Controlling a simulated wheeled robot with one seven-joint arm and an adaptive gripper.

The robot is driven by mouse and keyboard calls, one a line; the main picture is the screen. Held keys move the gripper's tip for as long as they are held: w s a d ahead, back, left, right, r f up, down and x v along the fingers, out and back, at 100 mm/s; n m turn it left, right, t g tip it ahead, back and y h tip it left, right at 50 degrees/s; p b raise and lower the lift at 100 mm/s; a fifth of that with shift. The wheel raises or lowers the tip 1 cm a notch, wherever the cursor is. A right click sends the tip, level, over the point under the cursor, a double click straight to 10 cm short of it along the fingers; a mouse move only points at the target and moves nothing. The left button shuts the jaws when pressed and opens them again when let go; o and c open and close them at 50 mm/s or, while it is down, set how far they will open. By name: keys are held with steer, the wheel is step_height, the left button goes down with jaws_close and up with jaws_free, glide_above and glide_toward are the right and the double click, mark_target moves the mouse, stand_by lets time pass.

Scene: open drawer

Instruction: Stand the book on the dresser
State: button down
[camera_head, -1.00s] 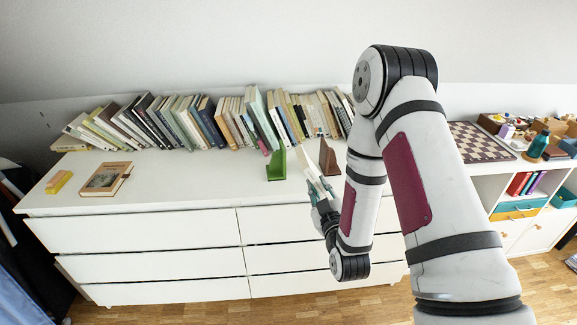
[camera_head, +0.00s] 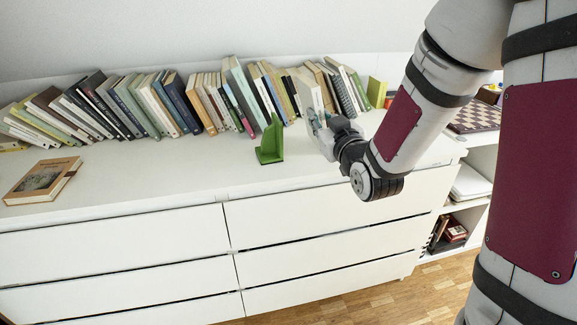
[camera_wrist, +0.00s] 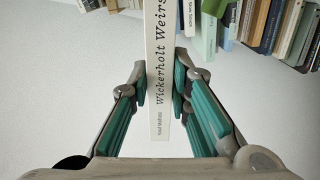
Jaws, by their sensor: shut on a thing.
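My gripper (camera_head: 320,125) is shut on a white book (camera_wrist: 159,60), with one teal-padded finger on each side of its spine. The spine reads "Wickerholt Weirs" in the wrist view, where my gripper (camera_wrist: 160,85) also shows. In the head view the book (camera_head: 309,93) is pale and roughly upright, near the front of the book row. The white dresser (camera_head: 150,205) lies below it. I cannot tell whether the book touches the dresser top. A green bookend (camera_head: 270,141) stands to the left of my gripper. The brown bookend is hidden.
A long row of leaning books (camera_head: 140,105) fills the back of the dresser. A brown book (camera_head: 42,180) lies flat at the left. The front middle of the top is clear. A chessboard (camera_head: 475,118) lies at the right.

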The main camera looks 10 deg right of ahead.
steer(key=b, duration=0.3)
steer(key=shift+s+d+f+m, duration=0.25)
steer(key=shift+d+f+m, duration=0.05)
steer(key=b, duration=0.2)
steer(key=s+b, duration=0.1)
steer(key=b, duration=0.1)
steer(key=shift+s+d+f+m, duration=0.1)
steer(key=shift+d+f+m, duration=0.1)
steer(key=shift+m, duration=0.2)
steer(key=s+m+b, duration=0.1)
steer(key=s+f+b, duration=0.1)
steer(key=shift+s+m+h+b, duration=0.15)
steer(key=shift+m+h+b, duration=0.15)
steer(key=shift+m+b, duration=0.1)
steer(key=w+p, duration=0.1)
steer(key=p, duration=0.3)
steer(key=shift+a+f, duration=0.1)
steer(key=shift+a, duration=0.05)
steer(key=shift+p, duration=0.65)
steer(key=w+a+f, duration=0.2)
steer(key=w, duration=0.4)
steer(key=w+a+f+b, duration=0.1)
steer(key=w+a+f, duration=0.1)
steer(key=w, duration=0.4)
steer(key=shift+w+a+f+b, duration=0.15)
steer(key=shift+w+f+b, duration=0.2)
steer(key=shift+f, duration=0.2)
steer(key=shift+f, duration=0.15)
